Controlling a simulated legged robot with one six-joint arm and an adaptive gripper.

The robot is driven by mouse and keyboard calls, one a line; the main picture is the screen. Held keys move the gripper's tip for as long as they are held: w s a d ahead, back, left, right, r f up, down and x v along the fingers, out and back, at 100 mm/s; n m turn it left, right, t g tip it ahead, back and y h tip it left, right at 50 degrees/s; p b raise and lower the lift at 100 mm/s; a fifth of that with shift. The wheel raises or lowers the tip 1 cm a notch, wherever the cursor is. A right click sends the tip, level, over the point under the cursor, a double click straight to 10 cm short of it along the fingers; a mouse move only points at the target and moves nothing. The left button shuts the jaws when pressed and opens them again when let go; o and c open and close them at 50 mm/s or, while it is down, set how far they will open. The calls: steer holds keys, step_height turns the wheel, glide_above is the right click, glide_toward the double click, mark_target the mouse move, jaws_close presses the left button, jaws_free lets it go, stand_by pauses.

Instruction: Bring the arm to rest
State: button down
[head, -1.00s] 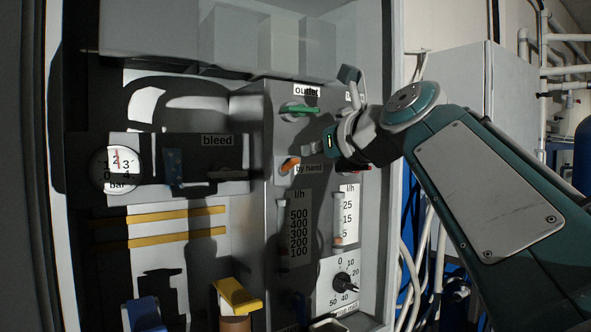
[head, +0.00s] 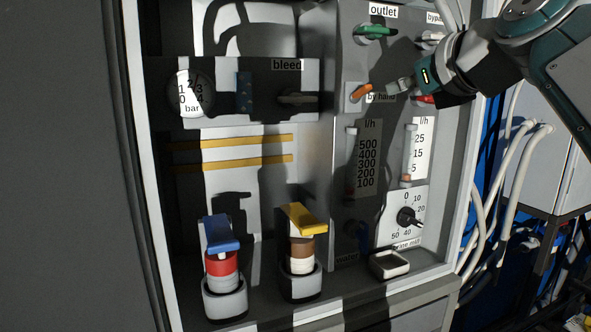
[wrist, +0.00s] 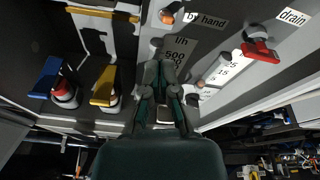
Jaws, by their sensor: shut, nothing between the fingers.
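My gripper (head: 401,86) is at the upper right of the head view, in front of the cabinet's control panel. Its fingers are closed and hold nothing. In the head view the fingertips appear close to the orange handle (head: 361,91) marked "by hand"; whether they touch cannot be told there. In the wrist view the shut gripper (wrist: 162,66) points at the panel's flow scales, and the orange handle (wrist: 168,13) shows apart from it, above. My forearm reaches in from the right.
A green outlet handle (head: 374,31) and a red handle (head: 424,99) are close by. A dial (head: 407,216) sits lower on the panel. Blue-topped (head: 217,234) and yellow-topped (head: 303,217) bottles stand on the cabinet floor beside a small tray (head: 390,265). White hoses (head: 507,170) hang at right.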

steer(key=s+f+n+g+h, duration=0.1)
steer(key=s+f+n+g, duration=0.2)
steer(key=f, duration=1.1)
steer(key=s+a+f+n+g+h, duration=0.1)
steer(key=s+f+n+g+h, duration=0.1)
steer(key=s+f+n, duration=0.7)
steer(key=s+f+n+g+h, duration=0.1)
steer(key=s+f+n+g, duration=0.2)
steer(key=f+n, duration=1.4)
steer(key=s+f, duration=0.2)
steer(key=s, duration=0.1)
steer(key=shift+s+a+g+h, duration=0.25)
steer(key=shift+g+h, duration=0.05)
